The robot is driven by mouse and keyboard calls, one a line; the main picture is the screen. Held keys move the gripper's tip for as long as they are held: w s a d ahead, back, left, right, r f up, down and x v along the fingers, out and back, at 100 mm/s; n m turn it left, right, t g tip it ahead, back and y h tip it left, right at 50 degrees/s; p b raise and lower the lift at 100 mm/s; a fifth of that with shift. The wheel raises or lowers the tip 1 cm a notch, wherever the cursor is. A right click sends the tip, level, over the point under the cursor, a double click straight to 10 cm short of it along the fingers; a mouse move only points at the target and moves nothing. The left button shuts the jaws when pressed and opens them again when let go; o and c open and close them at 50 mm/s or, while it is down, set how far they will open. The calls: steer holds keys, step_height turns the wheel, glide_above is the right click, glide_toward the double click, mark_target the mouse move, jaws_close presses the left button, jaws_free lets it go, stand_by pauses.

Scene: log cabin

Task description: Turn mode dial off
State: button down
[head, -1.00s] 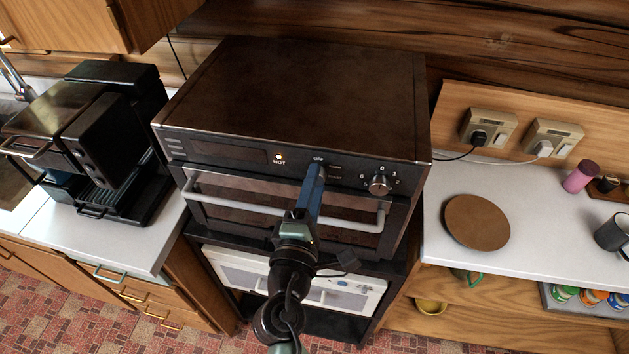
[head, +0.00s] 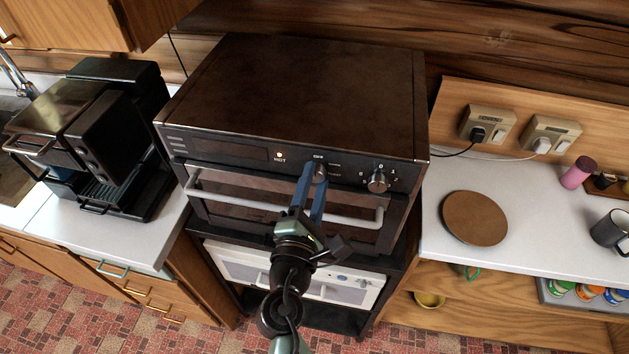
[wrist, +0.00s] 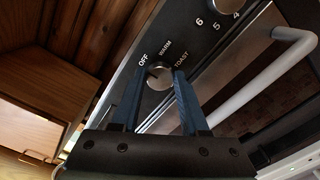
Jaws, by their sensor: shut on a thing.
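The mode dial (head: 320,172) is a small silver knob on the black front panel of the toaster oven (head: 300,90). In the wrist view, the dial (wrist: 160,76) has the printed words OFF, WARM and TOAST around it. My gripper (head: 315,171) has its two blue fingers on either side of the dial, and it is shut on it. The fingers (wrist: 160,80) frame the knob in the wrist view. I cannot tell which word the dial's mark points to.
A second, numbered knob (head: 377,181) sits to the right on the same panel. The white oven door handle (head: 230,198) runs below, behind my gripper. A coffee machine (head: 105,140) stands to the left. A round brown board (head: 475,218) lies on the right counter.

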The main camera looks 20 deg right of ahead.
steer(key=shift+f, duration=0.1)
steer(key=shift+c, duration=2.1)
jaws_free()
steer(key=b+v, duration=0.4)
steer(key=v, duration=0.9)
steer(key=shift+b, duration=0.3)
